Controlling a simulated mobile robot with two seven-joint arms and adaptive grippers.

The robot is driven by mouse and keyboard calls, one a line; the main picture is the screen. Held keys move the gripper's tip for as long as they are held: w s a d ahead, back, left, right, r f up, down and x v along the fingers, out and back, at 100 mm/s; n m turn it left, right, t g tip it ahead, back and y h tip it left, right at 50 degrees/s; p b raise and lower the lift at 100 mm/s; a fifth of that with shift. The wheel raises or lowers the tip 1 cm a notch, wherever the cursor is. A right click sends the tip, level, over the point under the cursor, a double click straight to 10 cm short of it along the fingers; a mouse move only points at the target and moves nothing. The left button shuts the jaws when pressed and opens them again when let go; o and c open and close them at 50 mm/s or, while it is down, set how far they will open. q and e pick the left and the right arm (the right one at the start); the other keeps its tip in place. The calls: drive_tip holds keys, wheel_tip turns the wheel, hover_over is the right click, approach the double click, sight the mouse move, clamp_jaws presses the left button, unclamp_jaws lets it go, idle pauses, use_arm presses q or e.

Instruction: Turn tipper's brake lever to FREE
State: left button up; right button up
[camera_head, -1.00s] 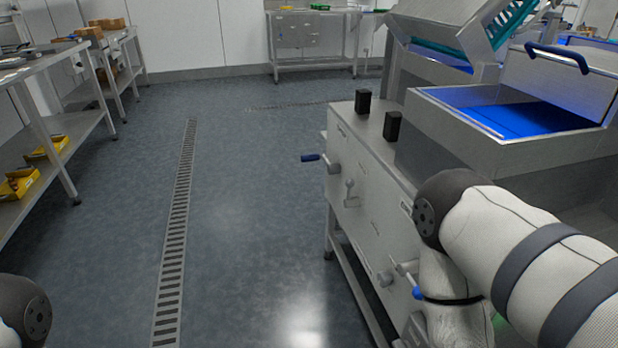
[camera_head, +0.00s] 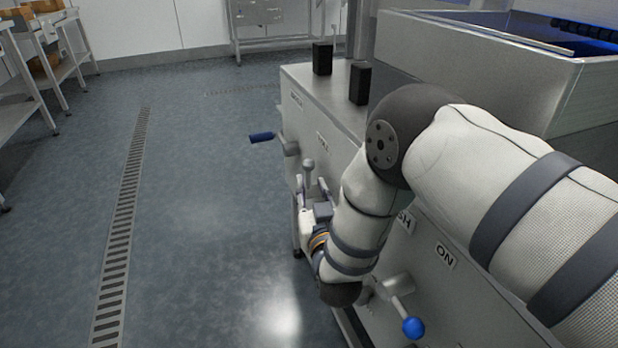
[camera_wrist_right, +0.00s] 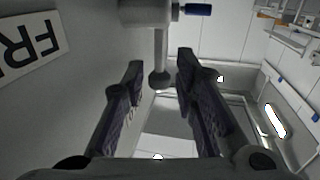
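The brake lever, a grey stem with a ball end (camera_head: 308,165), stands up from the front of the steel cabinet (camera_head: 345,150). My right gripper (camera_head: 315,187) is open just by it. In the right wrist view the lever's stem and ball (camera_wrist_right: 159,76) lie between the two spread dark fingers of my right gripper (camera_wrist_right: 160,66), with gaps on both sides. A label (camera_wrist_right: 28,44), its letters turned over and partly cut off, reads "FR" at left. My left gripper is not in view.
A blue-handled crank (camera_head: 262,137) sticks out left of the lever; its blue handle (camera_wrist_right: 198,9) also shows in the wrist view. The floor at left is clear.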

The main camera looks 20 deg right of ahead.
sight(309, 177)
drive_tip(key=w, duration=0.3)
drive_tip(key=w+d+b, duration=0.1)
drive_tip(key=w, duration=0.1)
drive_tip(key=shift+c, duration=0.6)
clamp_jaws()
